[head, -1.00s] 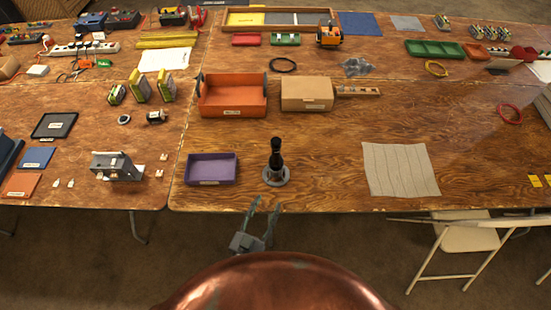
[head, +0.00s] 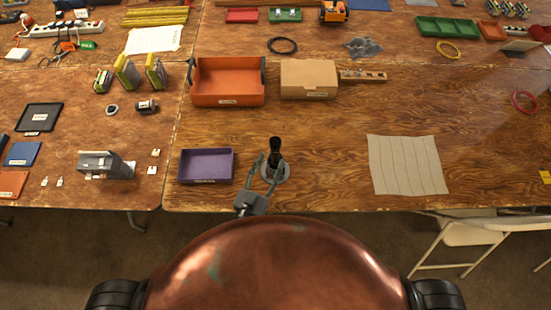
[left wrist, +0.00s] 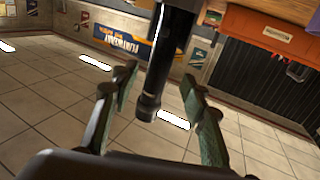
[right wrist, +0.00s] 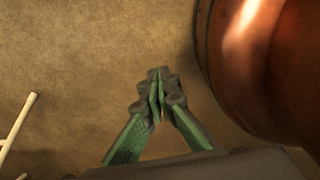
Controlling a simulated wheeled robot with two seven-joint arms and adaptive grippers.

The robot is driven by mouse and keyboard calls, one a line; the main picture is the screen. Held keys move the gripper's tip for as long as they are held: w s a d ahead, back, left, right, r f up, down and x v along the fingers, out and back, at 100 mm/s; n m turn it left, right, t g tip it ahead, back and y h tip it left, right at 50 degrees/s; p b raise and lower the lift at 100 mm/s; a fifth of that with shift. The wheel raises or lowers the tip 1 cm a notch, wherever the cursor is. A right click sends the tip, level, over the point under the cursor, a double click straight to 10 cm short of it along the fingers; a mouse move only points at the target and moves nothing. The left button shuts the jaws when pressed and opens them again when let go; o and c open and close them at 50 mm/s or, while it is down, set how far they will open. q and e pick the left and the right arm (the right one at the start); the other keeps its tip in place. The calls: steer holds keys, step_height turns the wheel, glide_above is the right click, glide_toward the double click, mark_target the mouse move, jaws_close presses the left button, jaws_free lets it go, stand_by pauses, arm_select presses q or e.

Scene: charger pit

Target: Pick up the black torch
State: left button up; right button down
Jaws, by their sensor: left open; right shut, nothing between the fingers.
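The black torch (head: 275,148) stands upright on a round grey base (head: 275,178) near the front edge of the table. My left gripper (head: 271,162) is open, with one finger on each side of the torch. In the left wrist view the dark shaft of the torch (left wrist: 170,60) passes between the two spread green fingers; I cannot tell whether either touches it. My right gripper (right wrist: 157,78) is shut and empty, over the plain floor in the right wrist view.
A purple tray (head: 181,180) lies just left of the torch. Behind are an orange bin (head: 228,98) and a cardboard box (head: 308,92). A grey pleated cloth (head: 406,165) lies to the right, with bare table between. A folding chair (head: 465,235) stands in front at right.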

mark_target(274, 156)
arm_select(q)
steer(key=x, duration=0.3)
steer(key=shift+w+d+r, duration=0.2)
steer(key=shift+w+d, duration=0.05)
steer(key=shift+w, duration=0.05)
steer(key=shift+w+d, duration=0.15)
steer(key=shift+w, duration=0.35)
steer(key=c, duration=0.7)
jaws_close()
arm_select(e)
steer(key=shift+w+d, duration=0.2)
steer(key=shift+w, duration=0.1)
